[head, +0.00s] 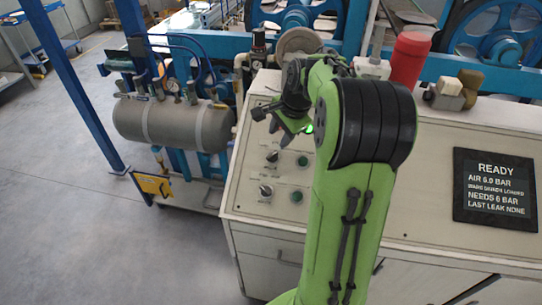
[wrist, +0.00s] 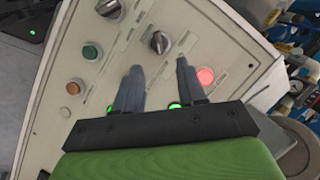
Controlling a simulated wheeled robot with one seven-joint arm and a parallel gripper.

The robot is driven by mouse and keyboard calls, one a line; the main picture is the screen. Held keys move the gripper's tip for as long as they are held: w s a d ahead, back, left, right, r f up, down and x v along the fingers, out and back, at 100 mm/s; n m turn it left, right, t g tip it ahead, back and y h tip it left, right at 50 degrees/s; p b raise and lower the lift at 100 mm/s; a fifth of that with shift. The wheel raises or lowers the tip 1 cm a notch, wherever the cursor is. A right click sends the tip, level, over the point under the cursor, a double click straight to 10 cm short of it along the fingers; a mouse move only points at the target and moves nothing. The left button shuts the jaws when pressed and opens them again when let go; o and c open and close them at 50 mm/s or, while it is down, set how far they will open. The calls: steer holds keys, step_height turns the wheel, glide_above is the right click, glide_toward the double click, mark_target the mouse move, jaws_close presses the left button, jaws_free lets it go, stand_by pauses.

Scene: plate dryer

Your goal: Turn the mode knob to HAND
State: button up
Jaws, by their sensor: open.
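Two black-pointer knobs sit on the cream control panel (head: 330,215), but their labels are too small to read, so I cannot tell which is the mode knob. The upper knob (head: 272,156) lies just below my gripper in the head view; the lower knob (head: 265,190) is nearer the front edge. In the wrist view one knob (wrist: 158,42) lies just beyond my fingertips and roughly between them, its pointer tilted. Another knob (wrist: 110,8) is at the top edge. My gripper (wrist: 158,68) is open and empty, apparently apart from the knob.
Green buttons (head: 302,161) (head: 296,197) sit right of the knobs. A lit red lamp (wrist: 206,76) and a lit green one (wrist: 174,106) are close to my fingers. A dark READY display (head: 495,187) is at right. A red cylinder (head: 408,60) stands behind the panel.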

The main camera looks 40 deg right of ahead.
mark_target(273, 154)
steer(key=x, duration=0.5)
steer(key=b+x, duration=0.1)
steer(key=x, duration=0.4)
steer(key=shift+d+f+b, duration=0.2)
steer(key=shift+f+b, duration=0.1)
steer(key=shift+f, duration=0.15)
steer(key=c, duration=0.7)
